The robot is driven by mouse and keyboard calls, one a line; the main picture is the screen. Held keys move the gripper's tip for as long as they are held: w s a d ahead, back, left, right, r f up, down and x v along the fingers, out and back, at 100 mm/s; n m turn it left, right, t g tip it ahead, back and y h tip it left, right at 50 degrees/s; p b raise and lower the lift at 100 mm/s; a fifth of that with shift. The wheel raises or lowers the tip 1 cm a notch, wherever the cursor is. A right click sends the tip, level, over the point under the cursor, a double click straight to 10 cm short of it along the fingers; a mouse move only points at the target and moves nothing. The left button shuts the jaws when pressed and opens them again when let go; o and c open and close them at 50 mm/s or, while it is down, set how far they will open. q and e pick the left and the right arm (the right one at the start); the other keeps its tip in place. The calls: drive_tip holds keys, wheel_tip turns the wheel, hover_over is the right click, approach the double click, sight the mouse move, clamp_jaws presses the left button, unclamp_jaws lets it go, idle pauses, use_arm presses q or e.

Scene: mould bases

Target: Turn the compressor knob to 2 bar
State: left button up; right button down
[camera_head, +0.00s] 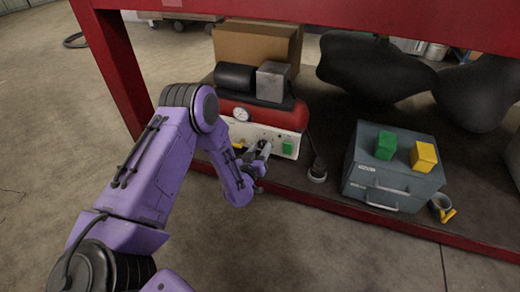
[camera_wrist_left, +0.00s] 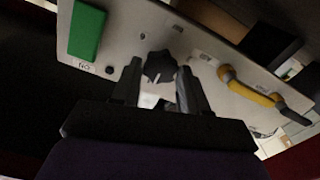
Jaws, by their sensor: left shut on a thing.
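The compressor (camera_head: 260,105) stands on the low shelf under the red table, with a red tank, a round gauge (camera_head: 241,114) and a pale front panel (camera_head: 268,137). The black knob (camera_wrist_left: 159,67) with a white pointer line is on that panel in the left wrist view. My left gripper (camera_head: 262,150) is at the panel, and its fingers (camera_wrist_left: 160,80) stand on either side of the knob, shut on it. The knob's scale marks are too small to read. In the head view the gripper hides the knob. My right gripper is not in view.
A green switch (camera_head: 288,148) sits beside the knob, and a yellow handle (camera_wrist_left: 250,90) is on its other side in the wrist view. A grey drawer box (camera_head: 385,185) with green and yellow blocks stands to the right. The red table frame (camera_head: 112,60) is close above and left.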

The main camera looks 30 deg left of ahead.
use_arm(q)
drive_tip(key=n+p, duration=0.1)
drive_tip(key=n, duration=0.3)
drive_tip(key=shift+p, duration=0.3)
drive_tip(key=n, duration=0.2)
drive_tip(key=shift+n+p, duration=0.4)
drive_tip(key=n, duration=0.2)
drive_tip(key=shift+n+p, duration=0.3)
drive_tip(key=n, duration=0.3)
drive_tip(key=shift+f+n, duration=0.15)
drive_tip(key=shift+n, duration=0.25)
drive_tip(key=n, duration=0.2)
drive_tip(key=shift+n, duration=0.3)
drive_tip(key=n, duration=0.2)
drive_tip(key=shift+f+n, duration=0.1)
drive_tip(key=shift+n, duration=2.4)
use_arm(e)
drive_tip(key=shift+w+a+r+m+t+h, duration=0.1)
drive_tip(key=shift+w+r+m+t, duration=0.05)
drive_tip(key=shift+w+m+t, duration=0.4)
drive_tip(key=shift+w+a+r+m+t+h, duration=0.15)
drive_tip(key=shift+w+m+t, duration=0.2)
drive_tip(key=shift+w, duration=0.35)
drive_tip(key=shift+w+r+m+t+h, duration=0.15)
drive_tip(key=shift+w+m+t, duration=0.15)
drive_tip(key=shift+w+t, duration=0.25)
